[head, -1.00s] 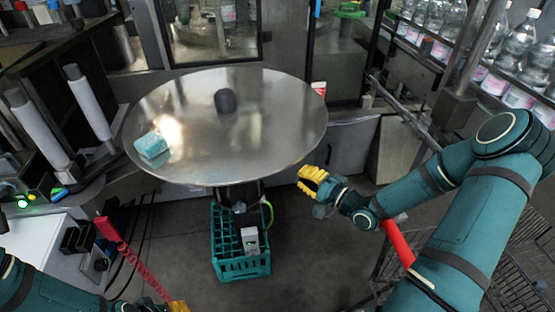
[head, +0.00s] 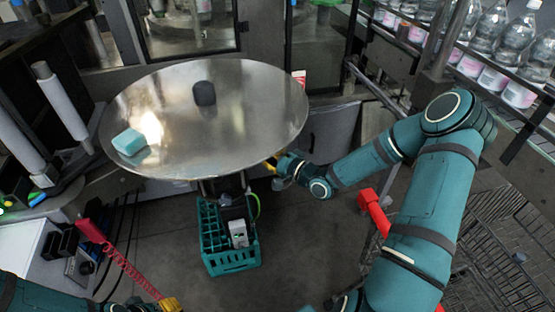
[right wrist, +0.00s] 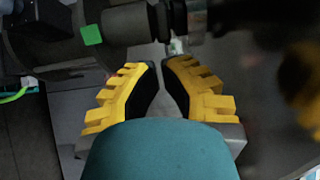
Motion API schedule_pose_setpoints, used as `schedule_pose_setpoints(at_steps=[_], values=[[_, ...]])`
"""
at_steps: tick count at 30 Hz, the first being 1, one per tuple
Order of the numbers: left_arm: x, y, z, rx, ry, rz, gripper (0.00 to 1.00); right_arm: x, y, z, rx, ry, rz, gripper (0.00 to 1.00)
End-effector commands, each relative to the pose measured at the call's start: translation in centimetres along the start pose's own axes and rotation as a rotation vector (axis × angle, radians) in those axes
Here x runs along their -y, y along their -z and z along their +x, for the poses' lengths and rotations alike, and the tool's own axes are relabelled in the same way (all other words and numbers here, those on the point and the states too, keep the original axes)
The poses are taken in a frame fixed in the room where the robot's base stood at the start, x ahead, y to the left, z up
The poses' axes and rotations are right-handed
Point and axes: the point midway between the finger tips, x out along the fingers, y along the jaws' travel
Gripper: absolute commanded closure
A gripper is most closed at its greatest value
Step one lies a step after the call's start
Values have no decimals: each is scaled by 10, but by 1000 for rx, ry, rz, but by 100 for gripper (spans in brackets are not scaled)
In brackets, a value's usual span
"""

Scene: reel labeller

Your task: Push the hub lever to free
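The large steel reel disc (head: 225,125) has a dark hub knob (head: 204,94) standing on its top. In the right wrist view, a dark hub shaft (right wrist: 130,24) with a green mark lies just beyond the fingertips, with a small light metal piece (right wrist: 178,46) near the right finger. I cannot tell for sure which part is the hub lever. My right gripper (head: 271,163) is at the disc's front right edge, partly hidden under it. In its wrist view the yellow fingers (right wrist: 159,64) nearly meet, with nothing between them. My left gripper (head: 171,304) is cut off at the bottom edge.
A teal block (head: 129,141) lies on the disc's left side. A green crate (head: 232,262) with a grey box (head: 238,233) stands on the floor below. Bottles (head: 505,50) line the right, and a wire cart (head: 490,245) stands below them. Open floor lies between crate and cart.

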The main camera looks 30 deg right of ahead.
Motion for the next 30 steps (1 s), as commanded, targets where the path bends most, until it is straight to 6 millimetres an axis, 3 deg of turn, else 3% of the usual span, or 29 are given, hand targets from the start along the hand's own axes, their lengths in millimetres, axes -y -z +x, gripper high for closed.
schedule_pose_setpoints(at_steps=[8, 30], values=[[0, 0, 1, 0, 0, 0, 53, 0, 0, 21, 1, 0, 1, 100], [0, 0, 0, 0, 0, 0, 53, 0, 0, 20, 0, 0, 0, 100]])
